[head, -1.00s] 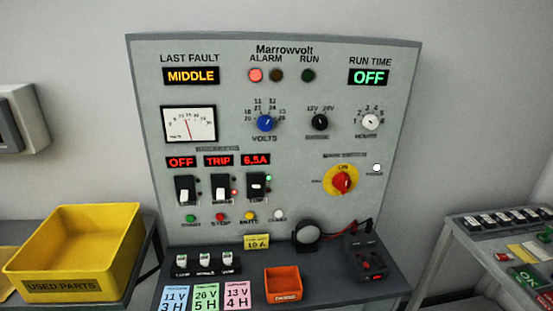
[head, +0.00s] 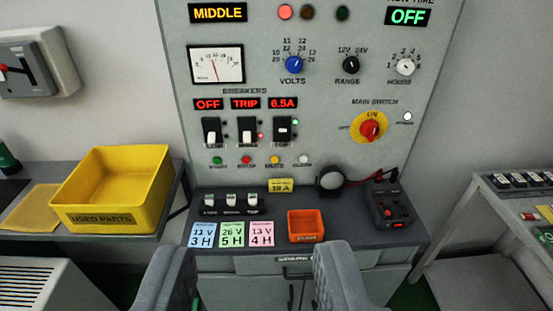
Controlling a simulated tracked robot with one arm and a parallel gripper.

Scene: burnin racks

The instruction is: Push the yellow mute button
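The yellow mute button (head: 275,160) is a small round button in the row under the breakers on the grey panel (head: 320,110). It sits between the red stop button (head: 246,160) and a white button (head: 304,160), with the green start button (head: 217,160) at the far left of the row. My gripper (head: 250,262) shows at the bottom of the view as two grey fingers set wide apart. It is open, nothing shows between the fingers, and it is apart from the panel, lower in the picture than the button.
Below the buttons, a dark bench (head: 345,232) holds a yellow tag (head: 281,185), an orange bin (head: 305,226), coloured cards (head: 232,234), spare breakers (head: 231,203) and a black device (head: 390,205). A yellow bin (head: 115,188) stands left.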

